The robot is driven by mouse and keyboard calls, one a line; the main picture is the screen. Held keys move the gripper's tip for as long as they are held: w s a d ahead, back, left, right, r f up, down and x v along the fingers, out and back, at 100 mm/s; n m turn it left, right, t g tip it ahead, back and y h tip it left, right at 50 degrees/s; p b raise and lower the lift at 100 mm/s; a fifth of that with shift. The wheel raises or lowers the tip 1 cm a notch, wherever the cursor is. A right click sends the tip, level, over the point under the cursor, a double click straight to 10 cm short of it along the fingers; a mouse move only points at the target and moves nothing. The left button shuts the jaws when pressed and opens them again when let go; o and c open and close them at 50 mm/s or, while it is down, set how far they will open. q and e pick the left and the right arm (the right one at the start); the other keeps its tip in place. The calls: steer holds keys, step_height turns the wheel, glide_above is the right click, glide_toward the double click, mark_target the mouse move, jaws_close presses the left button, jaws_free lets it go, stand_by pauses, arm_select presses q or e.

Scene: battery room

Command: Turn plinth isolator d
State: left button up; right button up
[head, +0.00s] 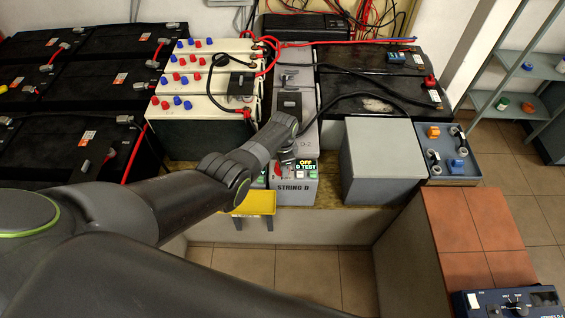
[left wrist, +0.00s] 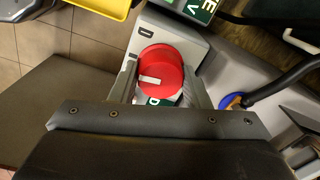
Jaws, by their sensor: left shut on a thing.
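The isolator of string D is a red round knob (left wrist: 161,70) with a white pointer mark, on a grey box. In the left wrist view the mark points left. The grey plinth box (head: 293,187) reads "STRING D" on its front, with an "OFF" and "D TEST" label (head: 306,166) on top. My left gripper (head: 285,162) reaches down to this box from above. In the left wrist view its fingers (left wrist: 163,88) stand on either side of the red knob, shut on it. My right gripper is not in view.
A yellow tray (head: 254,204) stands left of the box. A large grey box (head: 381,160) is on the right, beside a grey unit with orange and blue knobs (head: 450,166). Black batteries and cables crowd behind. A tiled ledge (head: 465,225) is at right.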

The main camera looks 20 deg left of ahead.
arm_select(q)
steer(key=shift+m, duration=0.6)
steer(key=o, duration=1)
steer(key=shift+c, duration=0.2)
steer(key=shift+r, duration=0.1)
steer(key=shift+r+p, duration=0.25)
steer(key=shift+p, duration=0.1)
step_height(320, 180, up, 8)
steer(key=p, duration=0.3)
steer(key=shift+f, duration=0.15)
step_height(320, 180, up, 9)
steer(key=shift+s+p, duration=0.2)
steer(key=shift+p, duration=0.1)
steer(key=shift+s+f, duration=0.1)
